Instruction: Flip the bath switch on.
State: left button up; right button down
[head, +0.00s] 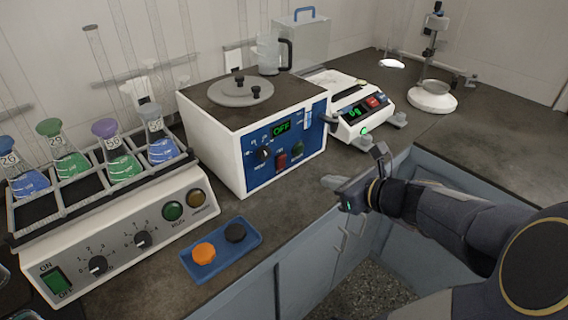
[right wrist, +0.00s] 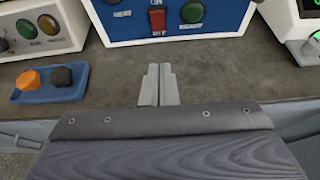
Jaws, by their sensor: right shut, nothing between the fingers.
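The bath (head: 215,140) is a white box with a blue front panel (head: 310,138), standing on the dark bench in the middle of the head view. Its display (head: 281,129) reads OFF in green. The red bath switch (head: 281,161) is low on the panel, left of a green button (head: 297,148). In the right wrist view the red switch (right wrist: 157,21) is straight ahead of the fingers. My right gripper (head: 332,183) is shut and empty, in front of the bath and apart from the switch; its fingertips (right wrist: 158,70) point at the panel. My left gripper is out of view.
A shaker (head: 120,235) with several coloured flasks stands at the left. A blue tray (head: 221,252) with an orange and a black knob lies before it. A white balance-like device (head: 350,105) stands right of the bath. Bench between gripper and panel is clear.

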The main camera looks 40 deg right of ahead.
aim_at(283, 158)
jog(key=shift+w, duration=0.1)
jog(key=b+x, duration=0.1)
jog(key=x, duration=0.2)
jog(key=b+x, duration=0.1)
jog(key=x, duration=0.2)
jog(key=b+x, duration=0.1)
jog(key=x, duration=0.3)
jog(key=shift+a+f+b, duration=0.1)
jog(key=shift+f+b, duration=0.2)
jog(key=shift+b, duration=0.05)
jog(key=w+r, duration=0.1)
jog(key=w+p, duration=0.1)
jog(key=w, duration=0.1)
jog(key=shift+a+r, duration=0.1)
jog(key=shift+r, duration=0.25)
jog(key=shift+w+r, duration=0.1)
jog(key=shift+w, duration=0.2)
jog(key=r+g+p, duration=0.1)
jog(key=p, duration=0.2)
jog(key=shift+w+p, duration=0.3)
jog(key=shift+w, duration=0.1)
jog(key=shift+f+b, duration=0.3)
jog(key=shift+b, duration=0.1)
jog(key=shift+r, duration=0.15)
